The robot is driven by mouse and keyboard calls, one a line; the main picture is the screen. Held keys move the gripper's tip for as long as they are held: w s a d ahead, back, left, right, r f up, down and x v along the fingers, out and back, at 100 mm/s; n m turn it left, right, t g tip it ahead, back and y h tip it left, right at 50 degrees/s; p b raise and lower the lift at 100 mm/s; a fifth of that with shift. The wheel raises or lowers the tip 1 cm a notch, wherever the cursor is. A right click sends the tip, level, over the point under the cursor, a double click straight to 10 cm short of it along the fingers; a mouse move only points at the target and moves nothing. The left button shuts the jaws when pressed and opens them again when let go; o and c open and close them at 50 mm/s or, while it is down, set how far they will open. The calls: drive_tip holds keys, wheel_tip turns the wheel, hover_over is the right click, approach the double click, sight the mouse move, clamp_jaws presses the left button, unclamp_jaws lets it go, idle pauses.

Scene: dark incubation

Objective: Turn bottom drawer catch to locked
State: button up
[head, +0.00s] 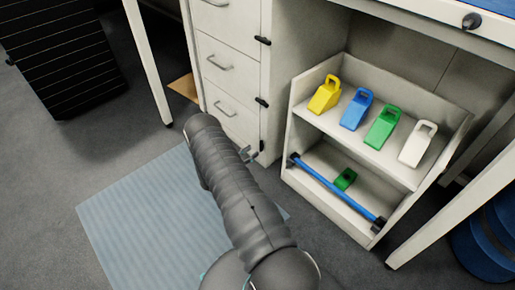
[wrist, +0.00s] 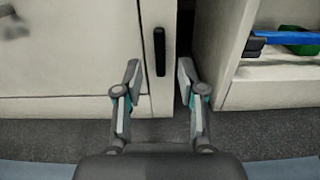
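The bottom drawer catch (wrist: 159,52) is a narrow black bar standing upright on the pale cabinet front, near its right edge. My gripper (wrist: 158,76) is open, with one finger on each side of the catch's lower end in the wrist view. Gaps show between the catch and both fingers; I cannot tell how far in front of it the tips are. In the head view my gripper (head: 247,153) is low by the white drawer cabinet (head: 228,72), and my arm hides part of the bottom drawer. Two upper black catches (head: 262,41) (head: 262,102) lie roughly crosswise.
A low white shelf unit (head: 291,135) stands right of the cabinet, with yellow, blue, green and white blocks above. A blue bar (head: 335,188) and green block (head: 345,179) are below. A narrow gap separates unit and cabinet. A pale blue mat (head: 140,215) lies on the floor.

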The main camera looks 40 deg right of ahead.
sight(260, 146)
drive_tip(key=shift+w+d, duration=0.2)
drive_tip(key=shift+d, duration=2.05)
clamp_jaws()
